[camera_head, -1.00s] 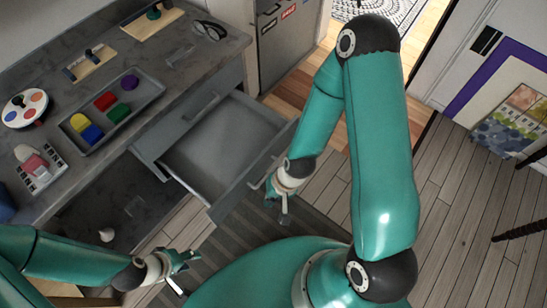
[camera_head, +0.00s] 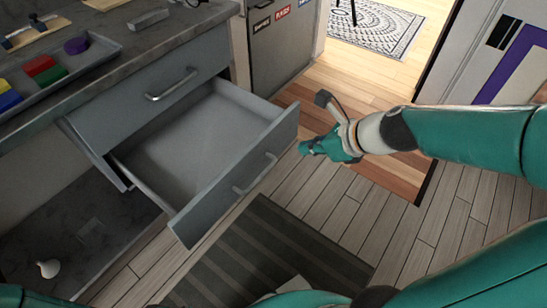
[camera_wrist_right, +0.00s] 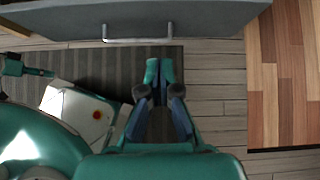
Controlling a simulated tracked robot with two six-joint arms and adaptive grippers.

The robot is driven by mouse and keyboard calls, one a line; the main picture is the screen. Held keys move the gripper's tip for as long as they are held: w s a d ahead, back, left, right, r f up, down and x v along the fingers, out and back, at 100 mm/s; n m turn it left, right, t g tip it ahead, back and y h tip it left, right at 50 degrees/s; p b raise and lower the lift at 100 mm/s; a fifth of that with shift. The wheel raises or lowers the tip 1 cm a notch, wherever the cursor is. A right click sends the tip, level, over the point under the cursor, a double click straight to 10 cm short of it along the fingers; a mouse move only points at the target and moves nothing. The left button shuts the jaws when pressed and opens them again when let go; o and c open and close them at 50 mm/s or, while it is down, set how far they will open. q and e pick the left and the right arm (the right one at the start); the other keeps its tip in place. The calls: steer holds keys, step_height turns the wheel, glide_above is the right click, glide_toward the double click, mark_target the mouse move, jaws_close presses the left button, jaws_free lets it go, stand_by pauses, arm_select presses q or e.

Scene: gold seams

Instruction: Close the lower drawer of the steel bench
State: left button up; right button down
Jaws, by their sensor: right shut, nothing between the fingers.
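The lower drawer (camera_head: 232,190) of the steel bench is pulled out well, with its empty grey inside showing. Its bar handle (camera_head: 255,174) is on the front face. The drawer front also shows along the top of the right wrist view (camera_wrist_right: 190,20). The upper drawer (camera_head: 140,100) above it looks shut. My right gripper (camera_head: 310,147) is to the right of the drawer front, apart from it in the head view. Its fingers are together and empty in the right wrist view (camera_wrist_right: 160,66), below the handle in the picture. My left gripper (camera_wrist_right: 40,72) shows small at that view's left edge; its fingers are unclear.
The steel benchtop (camera_head: 120,60) carries a tray (camera_head: 75,72) with coloured blocks. A dark striped mat (camera_head: 270,255) lies on the floor before the drawer. A grey cabinet (camera_head: 280,50) stands behind. The plank floor on the right is free.

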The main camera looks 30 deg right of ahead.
steer(key=b, duration=0.5)
glide_toward(261, 146)
steer(key=x, duration=0.5)
steer(key=shift+s+f, duration=0.3)
steer(key=shift+f, duration=0.05)
steer(key=shift+w+a, duration=0.1)
steer(key=shift+w, duration=0.5)
